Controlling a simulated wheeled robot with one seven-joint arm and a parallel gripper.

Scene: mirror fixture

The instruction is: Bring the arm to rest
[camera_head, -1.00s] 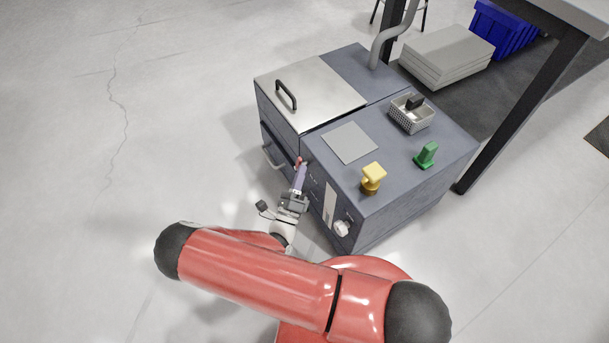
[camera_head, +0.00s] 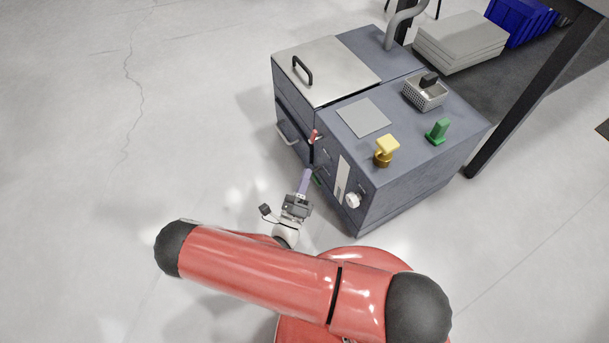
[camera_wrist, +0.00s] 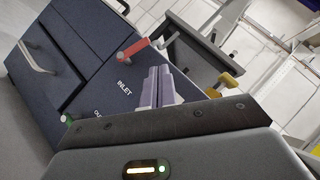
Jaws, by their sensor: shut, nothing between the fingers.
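My gripper (camera_head: 304,183) is shut and empty, low in front of the blue-grey machine (camera_head: 360,215). Its pale purple fingers (camera_wrist: 159,88) are together in the wrist view. They stand apart from the red lever (camera_head: 314,136) on the machine's front, with a gap between. In the wrist view the red lever (camera_wrist: 136,50) is left of and beyond the fingertips, above the word INLET. A green lever (camera_wrist: 66,118) shows at the lower left of the wrist view. My red arm is bent across the bottom of the head view.
On the machine top are a yellow knob (camera_head: 386,150), a green handle (camera_head: 437,132), a basket (camera_head: 424,94) with a dark item and a grey plate (camera_head: 364,118). A steel lid (camera_head: 335,70) has a black handle. A white knob (camera_head: 352,200) protrudes from the front. Floor at left is clear.

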